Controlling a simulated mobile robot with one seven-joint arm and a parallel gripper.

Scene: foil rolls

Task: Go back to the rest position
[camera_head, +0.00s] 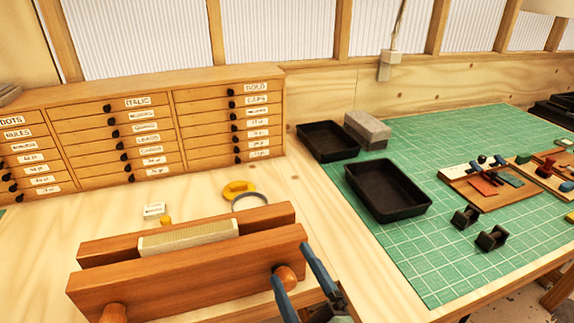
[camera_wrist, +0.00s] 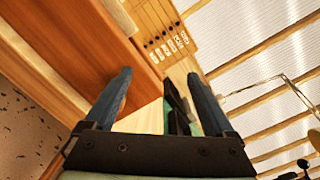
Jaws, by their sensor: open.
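My gripper (camera_head: 291,262) is at the bottom centre of the head view, by the right end of the wooden press. Its two blue fingers are spread apart with nothing between them. In the wrist view the fingers (camera_wrist: 160,73) also stand apart and empty. The wooden press (camera_head: 190,277) has two long boards and round wooden knobs. A pale cream block (camera_head: 188,237) is clamped between the boards. Whether a finger touches the press cannot be told. The wrist view is tilted and shows reddish wood at the upper left.
A drawer cabinet (camera_head: 150,100) stands at the back left. Two black trays (camera_head: 387,190) (camera_head: 328,141), a grey block (camera_head: 367,129), two dark spool-like pieces (camera_head: 466,217) (camera_head: 491,238) and wooden boards with small pieces (camera_head: 480,184) sit on or by the green mat (camera_head: 430,262). A yellow piece (camera_head: 238,188) lies behind the press.

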